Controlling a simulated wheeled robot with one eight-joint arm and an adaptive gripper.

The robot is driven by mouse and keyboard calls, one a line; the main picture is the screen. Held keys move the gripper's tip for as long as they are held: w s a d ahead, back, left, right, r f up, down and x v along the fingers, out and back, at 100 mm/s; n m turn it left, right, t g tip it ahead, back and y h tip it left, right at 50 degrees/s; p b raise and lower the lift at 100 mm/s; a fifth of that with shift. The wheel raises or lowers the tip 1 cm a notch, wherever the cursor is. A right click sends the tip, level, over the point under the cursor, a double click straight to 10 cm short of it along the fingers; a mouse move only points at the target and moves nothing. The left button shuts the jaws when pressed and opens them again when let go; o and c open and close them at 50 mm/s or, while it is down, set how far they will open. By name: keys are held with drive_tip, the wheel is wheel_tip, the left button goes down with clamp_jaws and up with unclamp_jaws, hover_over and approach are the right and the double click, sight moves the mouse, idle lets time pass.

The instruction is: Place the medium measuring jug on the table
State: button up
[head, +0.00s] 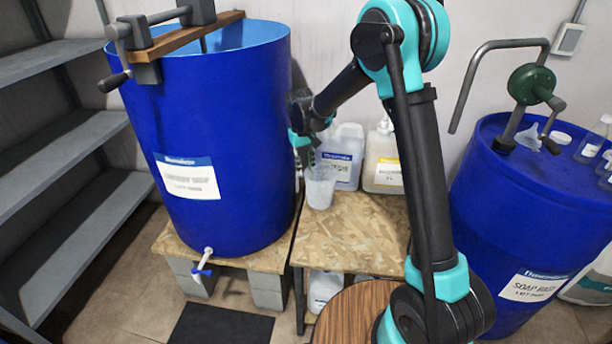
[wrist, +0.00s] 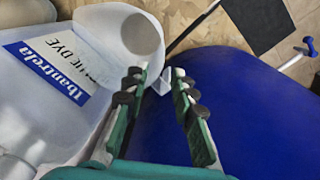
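The measuring jug (head: 320,187) is a translucent, pale, tapered vessel at the back left of the wooden table (head: 360,235), upright in the head view. I cannot tell whether its base touches the board. My gripper (head: 307,152) is at the jug's upper rim, coming down from above. In the wrist view, the jug (wrist: 128,32) shows its round opening, and its small pale handle (wrist: 162,82) lies between the fingertips of my gripper (wrist: 160,76). The fingers look closed on that handle. The far side of the jug is hidden.
A large blue drum (head: 215,120) stands close left of the jug. Another blue drum (head: 540,200) stands right. The front and middle of the tabletop are clear.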

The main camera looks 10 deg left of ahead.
drive_tip(key=shift+r, duration=0.45)
drive_tip(key=s+d+r+m+t, duration=0.1)
drive_tip(key=s+d+r, duration=0.1)
drive_tip(key=s+d, duration=0.5)
drive_tip(key=s+d+r+m+t, duration=0.1)
drive_tip(key=s+d+r+m, duration=0.15)
drive_tip(key=d, duration=0.95)
drive_tip(key=s+d+f+m+t, duration=0.1)
drive_tip(key=s+d+f, duration=0.1)
drive_tip(key=s+d, duration=0.3)
drive_tip(key=s+d+f+m, duration=0.1)
drive_tip(key=s+d, duration=0.5)
drive_tip(key=s, duration=0.7)
drive_tip(key=shift+d+f+t+y, duration=0.3)
drive_tip(key=shift+f+t, duration=0.1)
drive_tip(key=shift+f, duration=0.1)
